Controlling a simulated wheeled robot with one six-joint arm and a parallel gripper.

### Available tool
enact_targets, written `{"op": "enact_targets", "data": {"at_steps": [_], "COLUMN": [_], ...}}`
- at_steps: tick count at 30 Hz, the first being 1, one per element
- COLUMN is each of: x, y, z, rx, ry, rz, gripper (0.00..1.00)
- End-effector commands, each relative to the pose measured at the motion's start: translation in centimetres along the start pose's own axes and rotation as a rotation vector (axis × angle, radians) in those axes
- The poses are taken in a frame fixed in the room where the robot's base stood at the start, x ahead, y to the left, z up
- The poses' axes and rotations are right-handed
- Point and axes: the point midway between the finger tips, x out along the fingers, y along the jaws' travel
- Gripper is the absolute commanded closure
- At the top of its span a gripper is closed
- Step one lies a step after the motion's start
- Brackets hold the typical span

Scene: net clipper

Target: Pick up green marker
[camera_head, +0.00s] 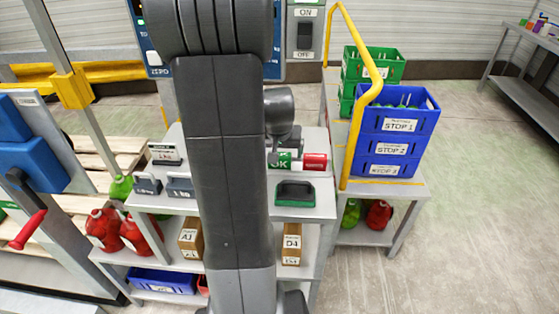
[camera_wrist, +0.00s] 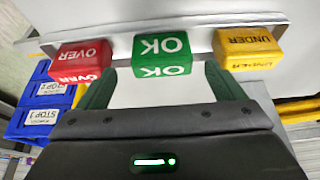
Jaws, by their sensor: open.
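The green marker, a block lettered "OK" (camera_wrist: 161,54), sits at the middle of a pale ledge in the wrist view. It also shows in the head view (camera_head: 283,161), partly hidden by my arm. My gripper (camera_wrist: 159,69) is open and empty. Its two dark green fingers point toward the green marker, one on each side, with gaps between them and the block. A red block lettered "OVER" (camera_wrist: 80,60) is to the left and a yellow block lettered "UNDER" (camera_wrist: 247,50) to the right. In the head view my arm hides the yellow block and the fingers.
The red block (camera_head: 315,162) stands beside the green one on a grey bench. A black and green pad (camera_head: 295,193) and grey weights (camera_head: 181,187) are on the bench. Blue crates (camera_head: 398,122) and a yellow rail (camera_head: 358,130) stand to the right. Open floor lies further right.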

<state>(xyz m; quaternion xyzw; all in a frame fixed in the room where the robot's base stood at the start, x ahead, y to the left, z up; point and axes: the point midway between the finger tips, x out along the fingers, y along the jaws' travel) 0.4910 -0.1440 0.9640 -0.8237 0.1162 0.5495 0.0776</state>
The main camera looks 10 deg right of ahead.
Motion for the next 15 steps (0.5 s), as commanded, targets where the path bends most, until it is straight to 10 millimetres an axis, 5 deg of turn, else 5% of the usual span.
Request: {"op": "enact_targets", "data": {"at_steps": [6, 15], "x": [2.7, 3.5], "y": [-0.3, -0.3], "z": [0.1, 0.1], "rx": [0.000, 0.000], "ry": [-0.004, -0.001], "rz": [0.000, -0.001], "gripper": [0.11, 0.11]}}
